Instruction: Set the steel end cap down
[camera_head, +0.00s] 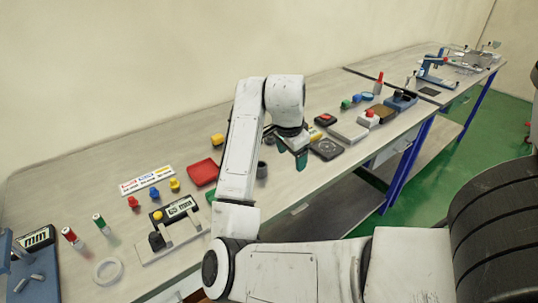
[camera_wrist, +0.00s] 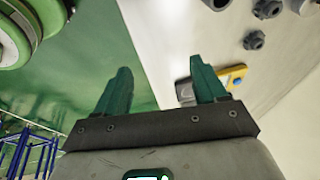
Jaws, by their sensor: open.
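My gripper (camera_head: 293,153) hangs over the front edge of the long bench in the head view, its green fingers pointing down. In the wrist view my gripper (camera_wrist: 160,66) has its two green fingers wide apart, with nothing between them. I cannot clearly pick out the steel end cap. A dark grey round part (camera_head: 262,170) stands on the bench left of my gripper in the head view. Small grey parts (camera_wrist: 253,40) lie on the pale bench at the upper right of the wrist view; I cannot tell whether one is the cap.
A red tray (camera_head: 203,172) lies left of my arm. A dark square plate (camera_head: 326,149) and a pale box with a red button (camera_head: 369,119) stand to the right. A grey and yellow item (camera_wrist: 234,76) lies beyond one finger. Green floor (camera_wrist: 60,80) shows past the bench edge.

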